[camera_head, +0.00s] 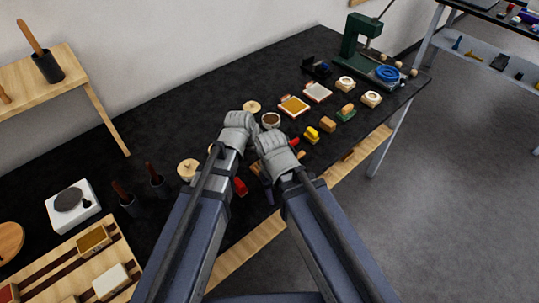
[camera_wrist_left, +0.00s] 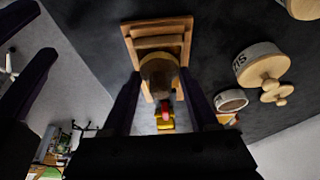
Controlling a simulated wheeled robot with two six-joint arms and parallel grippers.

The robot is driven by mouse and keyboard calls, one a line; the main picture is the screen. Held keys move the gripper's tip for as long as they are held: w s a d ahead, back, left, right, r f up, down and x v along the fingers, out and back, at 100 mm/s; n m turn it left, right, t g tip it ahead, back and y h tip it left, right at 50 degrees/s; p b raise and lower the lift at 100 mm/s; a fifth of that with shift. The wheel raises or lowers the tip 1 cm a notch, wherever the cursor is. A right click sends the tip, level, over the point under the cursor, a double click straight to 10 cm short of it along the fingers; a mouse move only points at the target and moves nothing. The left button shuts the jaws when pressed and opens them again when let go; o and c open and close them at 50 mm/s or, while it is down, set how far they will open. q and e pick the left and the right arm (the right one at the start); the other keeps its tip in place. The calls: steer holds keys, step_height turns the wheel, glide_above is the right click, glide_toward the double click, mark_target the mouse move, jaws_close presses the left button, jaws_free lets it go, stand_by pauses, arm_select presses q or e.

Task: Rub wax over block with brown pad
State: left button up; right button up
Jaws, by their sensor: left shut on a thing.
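In the left wrist view my left gripper (camera_wrist_left: 160,98) is shut on a rounded brown-and-tan thing (camera_wrist_left: 158,76), which looks like the brown pad. It is over a wooden frame (camera_wrist_left: 134,43) with a pale wooden block (camera_wrist_left: 158,42) in it; whether they touch I cannot tell. In the head view my left gripper (camera_head: 238,128) and right gripper (camera_head: 276,152) are close together over the table, seen from behind, with fingertips hidden. The frame is mostly hidden there. An open round tin (camera_head: 271,121) with brown contents, perhaps the wax, is just beyond them; it also shows in the wrist view (camera_wrist_left: 231,101).
A green press (camera_head: 361,42) stands at the far end. Left are dark holders (camera_head: 158,183) and a white hotplate (camera_head: 73,205).

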arm_select(q)
steer(key=shift+s+a, duration=0.2)
steer(key=shift+a, duration=0.05)
steer(key=shift+s+a, duration=0.45)
steer(key=shift+a, duration=0.15)
steer(key=shift+s+a, duration=0.4)
steer(key=shift+a, duration=0.2)
steer(key=shift+r, duration=0.1)
arm_select(e)
steer(key=shift+r, duration=0.1)
arm_select(q)
steer(key=shift+w+r+p, duration=0.1)
steer(key=shift+r+p, duration=0.1)
steer(key=shift+p, duration=0.2)
arm_select(e)
steer(key=shift+r, duration=0.2)
arm_select(q)
step_height(320, 180, up, 6)
steer(key=p, duration=0.5)
steer(key=shift+d+f, duration=0.1)
steer(key=shift+f, duration=0.1)
arm_select(e)
step_height(320, 180, up, 6)
steer(key=shift+f, duration=0.2)
arm_select(q)
steer(key=shift+p, duration=0.3)
